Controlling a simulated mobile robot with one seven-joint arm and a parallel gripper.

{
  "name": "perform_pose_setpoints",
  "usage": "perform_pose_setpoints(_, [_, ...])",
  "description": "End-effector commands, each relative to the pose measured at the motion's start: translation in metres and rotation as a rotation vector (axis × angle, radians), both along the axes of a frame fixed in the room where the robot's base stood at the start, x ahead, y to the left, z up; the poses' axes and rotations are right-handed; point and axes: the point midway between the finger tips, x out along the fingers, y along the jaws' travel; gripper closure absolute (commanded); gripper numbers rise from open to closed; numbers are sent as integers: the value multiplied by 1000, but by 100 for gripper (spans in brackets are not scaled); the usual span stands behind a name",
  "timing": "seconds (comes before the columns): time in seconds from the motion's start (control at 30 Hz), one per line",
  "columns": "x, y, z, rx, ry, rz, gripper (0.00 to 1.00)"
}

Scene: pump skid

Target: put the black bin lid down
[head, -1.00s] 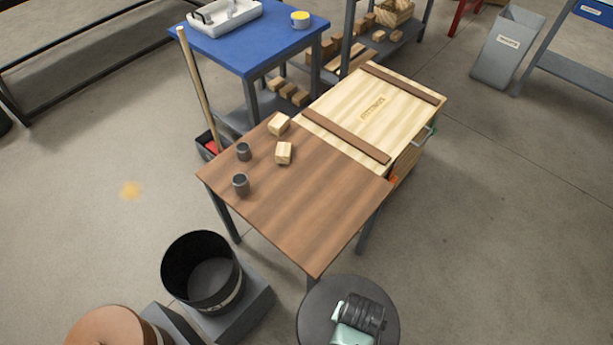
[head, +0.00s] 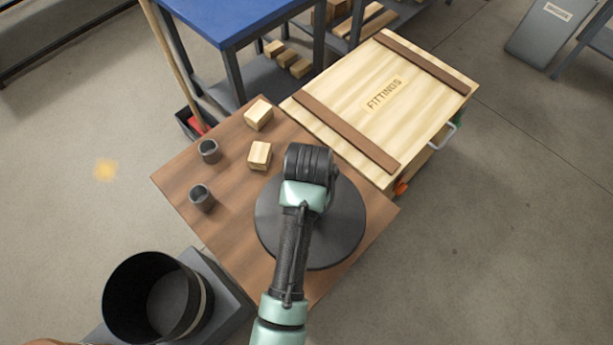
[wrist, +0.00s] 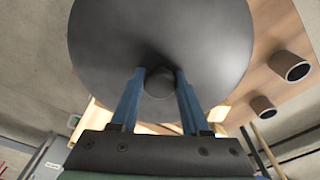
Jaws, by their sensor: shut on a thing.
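The black bin lid (head: 344,232) is a round dark disc over the brown table (head: 228,232) in the head view. In the wrist view the lid (wrist: 160,30) fills the upper middle, and my gripper (wrist: 160,88) is shut on its round knob, one blue finger on each side. In the head view my wrist hides the gripper and part of the lid. I cannot tell whether the lid touches the table top or hangs above it. The open black bin (head: 150,300) stands on a grey base at the lower left.
Two wooden blocks (head: 259,155) and two small grey cups (head: 202,198) stand on the table left of the lid. The wooden fittings crate (head: 395,100) adjoins the table's far right side. A blue table (head: 225,15) stands behind.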

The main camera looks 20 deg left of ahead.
Motion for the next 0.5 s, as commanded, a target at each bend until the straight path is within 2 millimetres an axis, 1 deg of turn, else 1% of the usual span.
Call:
perform_pose_setpoints(0.03, [2, 6, -2, 1, -4, 11, 100])
perform_pose_setpoints(0.1, [2, 10, -2, -1, -1, 18, 100])
perform_pose_setpoints(0.17, [2, 11, -7, -3, 1, 21, 100])
perform_pose_setpoints(0.3, [1, 11, -33, -3, 3, 22, 100])
perform_pose_setpoints(0.4, [1, 11, -49, -2, 3, 22, 100])
perform_pose_setpoints(0.5, [2, 11, -57, -2, 1, 20, 100])
